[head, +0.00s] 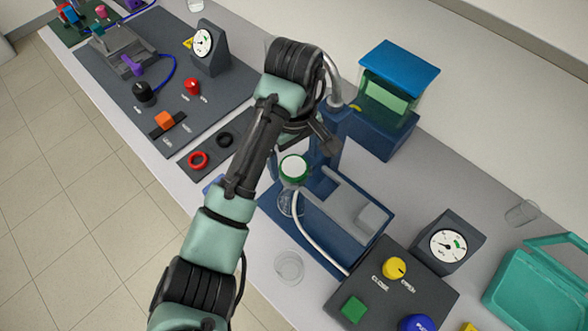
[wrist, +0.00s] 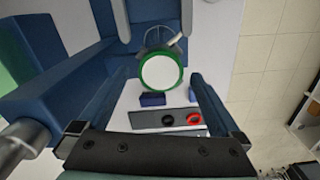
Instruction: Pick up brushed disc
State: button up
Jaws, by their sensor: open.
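A round white disc with a green rim (head: 293,168) shows just below my gripper (head: 312,132) in the head view, at the blue stand. It also shows in the wrist view (wrist: 160,72), ahead of my gripper. I take it to be the brushed disc, but no brushed texture can be made out. My gripper is open and empty, its fingers spread left and right in the wrist view. The disc appears between the finger lines, with no contact visible. Part of the stand is hidden behind my arm.
The blue stand (head: 335,222) with a white tube is close by. A blue-lidded tank (head: 398,75) stands behind it. A clear dish (head: 289,266) is in front. Red (head: 198,160) and black (head: 225,139) rings lie on a dark tray. A control box (head: 380,295) is at right.

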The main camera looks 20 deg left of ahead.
jog(key=shift+f, duration=0.6)
jog(key=c, duration=1.3)
jog(key=shift+r, duration=0.1)
